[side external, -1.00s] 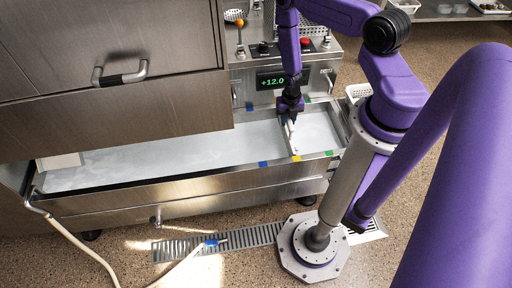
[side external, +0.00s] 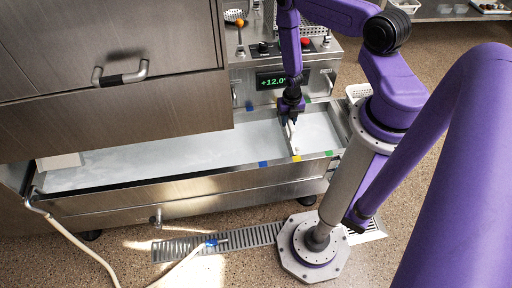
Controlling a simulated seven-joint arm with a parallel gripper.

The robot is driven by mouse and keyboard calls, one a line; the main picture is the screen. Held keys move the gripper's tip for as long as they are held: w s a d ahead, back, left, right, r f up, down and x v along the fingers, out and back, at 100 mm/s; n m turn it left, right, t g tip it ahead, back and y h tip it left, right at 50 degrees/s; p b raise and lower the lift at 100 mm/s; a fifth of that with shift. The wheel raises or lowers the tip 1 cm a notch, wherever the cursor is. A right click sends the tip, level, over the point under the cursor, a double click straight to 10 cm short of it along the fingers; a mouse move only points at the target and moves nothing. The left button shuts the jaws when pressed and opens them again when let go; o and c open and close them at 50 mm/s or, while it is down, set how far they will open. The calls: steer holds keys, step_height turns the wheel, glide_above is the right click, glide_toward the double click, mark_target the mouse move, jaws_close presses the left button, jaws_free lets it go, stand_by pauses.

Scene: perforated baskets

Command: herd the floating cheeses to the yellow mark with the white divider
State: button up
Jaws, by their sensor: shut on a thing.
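A long steel trough of pale, cloudy liquid (side external: 180,158) runs across the view. The yellow mark (side external: 296,157) is on its near rim, between a blue mark (side external: 263,164) and a green mark (side external: 329,153). My gripper (side external: 291,119) is low over the right part of the trough, shut on the white divider (side external: 292,137). The divider stands across the trough, its near end close to the yellow mark. My gripper hides part of it. I cannot make out separate cheeses in the pale liquid; the cabinet hides the far left part.
A steel cabinet (side external: 115,110) with a handle overhangs the trough at the left. A control panel with a display (side external: 272,80) stands behind. A white perforated basket (side external: 358,92) is at the right. A hose (side external: 80,243) and a drain grate (side external: 240,238) lie on the floor.

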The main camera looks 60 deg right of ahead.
stand_by(0.3)
steer(key=o, duration=1.1)
steer(key=shift+r, duration=4.45)
